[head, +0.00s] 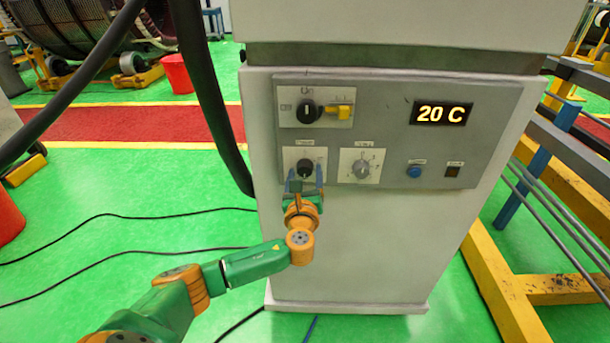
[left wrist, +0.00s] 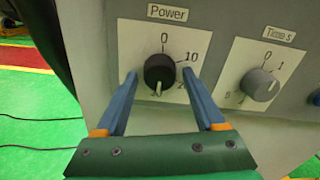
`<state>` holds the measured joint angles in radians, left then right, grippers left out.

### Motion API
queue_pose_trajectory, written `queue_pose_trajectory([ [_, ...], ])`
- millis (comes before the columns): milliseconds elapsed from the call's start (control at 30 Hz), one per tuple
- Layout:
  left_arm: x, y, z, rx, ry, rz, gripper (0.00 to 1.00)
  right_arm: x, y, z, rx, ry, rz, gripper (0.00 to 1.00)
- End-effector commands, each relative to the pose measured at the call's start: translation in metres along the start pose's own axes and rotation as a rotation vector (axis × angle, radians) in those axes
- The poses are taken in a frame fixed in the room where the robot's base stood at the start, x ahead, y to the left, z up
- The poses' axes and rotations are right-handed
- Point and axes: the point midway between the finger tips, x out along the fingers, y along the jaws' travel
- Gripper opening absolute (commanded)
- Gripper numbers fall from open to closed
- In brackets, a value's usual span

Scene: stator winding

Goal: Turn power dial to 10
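The power dial is a round black knob (head: 305,167) on a white plate at the lower left of the control panel. In the left wrist view the knob (left wrist: 160,70) sits under the label "Power", with 0 above it and 10 at its upper right. Its pale pointer mark faces down, away from 10, near a number partly hidden by the knob. My left gripper (head: 305,178) is in front of the dial. In the left wrist view its two blue fingers (left wrist: 160,76) stand open, one on each side of the knob, with visible gaps. My right gripper is out of view.
A grey "Time s" dial (left wrist: 259,85) is right of the power dial. Above are another black knob (head: 307,111) with a yellow part (head: 340,111) and a display (head: 441,113) reading "20 C". A blue button (head: 414,171) is at right. Black cables hang at left.

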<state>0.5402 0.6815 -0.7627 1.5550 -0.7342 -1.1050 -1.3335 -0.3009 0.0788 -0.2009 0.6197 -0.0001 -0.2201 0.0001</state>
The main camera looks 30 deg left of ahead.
Motion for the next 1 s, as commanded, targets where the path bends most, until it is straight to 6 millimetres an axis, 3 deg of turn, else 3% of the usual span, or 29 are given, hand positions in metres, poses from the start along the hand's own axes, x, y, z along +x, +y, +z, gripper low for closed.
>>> queue_pose_trajectory([
  [33, 0.0, 0.0, 0.0, 0.0, 0.0, 0.0, 0.54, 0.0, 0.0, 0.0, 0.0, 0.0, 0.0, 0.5],
  [233, 0.0, 0.0, 0.0, 0.0, 0.0, 0.001, 0.0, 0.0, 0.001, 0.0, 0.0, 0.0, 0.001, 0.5],
  [633, -0.001, 0.0, -0.002, -0.08, 0.002, 0.0, 0.0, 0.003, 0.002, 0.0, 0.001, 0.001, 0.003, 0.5],
  [1000, -0.001, -0.001, -0.003, -0.392, 0.002, 0.0, 0.0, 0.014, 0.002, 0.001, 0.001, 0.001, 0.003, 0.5],
])
